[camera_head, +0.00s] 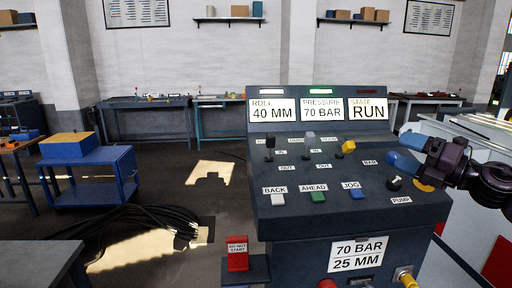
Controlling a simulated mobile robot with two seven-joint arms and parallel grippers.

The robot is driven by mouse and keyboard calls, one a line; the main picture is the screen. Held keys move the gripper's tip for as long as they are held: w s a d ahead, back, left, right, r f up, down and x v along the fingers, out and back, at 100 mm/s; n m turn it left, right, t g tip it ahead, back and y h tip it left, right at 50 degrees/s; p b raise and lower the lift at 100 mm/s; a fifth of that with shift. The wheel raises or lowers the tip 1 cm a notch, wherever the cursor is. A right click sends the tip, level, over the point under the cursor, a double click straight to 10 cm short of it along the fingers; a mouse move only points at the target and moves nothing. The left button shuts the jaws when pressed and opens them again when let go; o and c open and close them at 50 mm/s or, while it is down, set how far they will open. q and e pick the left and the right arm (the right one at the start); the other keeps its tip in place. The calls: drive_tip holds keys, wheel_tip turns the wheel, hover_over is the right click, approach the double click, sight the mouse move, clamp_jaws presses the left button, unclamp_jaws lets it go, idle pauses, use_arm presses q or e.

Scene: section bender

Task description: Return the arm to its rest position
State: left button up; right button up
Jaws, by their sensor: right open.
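My right arm comes in from the right edge, and its dark gripper with blue fingers (408,151) is open. It is over the right side of the control console (310,220), near the black PUMP knob (394,184). I see nothing between the fingers. I cannot tell whether a finger touches the console. My left gripper is out of view. The console's displays read ROLL 40 MM, PRESSURE 70 BAR and STATE RUN (368,109), and a green lamp is lit above the middle one.
The console carries a yellow-tipped lever (347,147) and BACK, AHEAD and JOG buttons. A red DO NOT START tag (237,253) stands at its left. A blue cart (90,180) and black cables (140,222) are at the left. A pale machine surface (460,140) is behind my right arm.

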drive_tip(key=s+f+m+t+h, duration=0.1)
drive_tip(key=s+f+m+h, duration=0.25)
drive_tip(key=f+m, duration=0.55)
drive_tip(key=s+f+m+t+h, duration=0.15)
drive_tip(key=f+m+h, duration=0.35)
drive_tip(key=f, duration=0.5)
drive_tip(key=s+f+m+h, duration=0.2)
drive_tip(key=s+f+m, duration=0.1)
drive_tip(key=f+m, duration=0.65)
drive_tip(key=s+a+f+m+g+h, duration=0.1)
drive_tip(key=s+a+f+m+g, duration=0.1)
drive_tip(key=s+f, duration=0.7)
drive_tip(key=s+a+f+m+g+h, duration=0.1)
drive_tip(key=s+a+f+m, duration=0.3)
drive_tip(key=s+f, duration=0.6)
drive_tip(key=shift+s+a+m+g+h, duration=0.2)
drive_tip(key=shift+s+m+g+h, duration=0.15)
drive_tip(key=shift+s+m+g, duration=0.6)
drive_tip(key=shift+w+f, duration=0.1)
drive_tip(key=shift+w, duration=0.05)
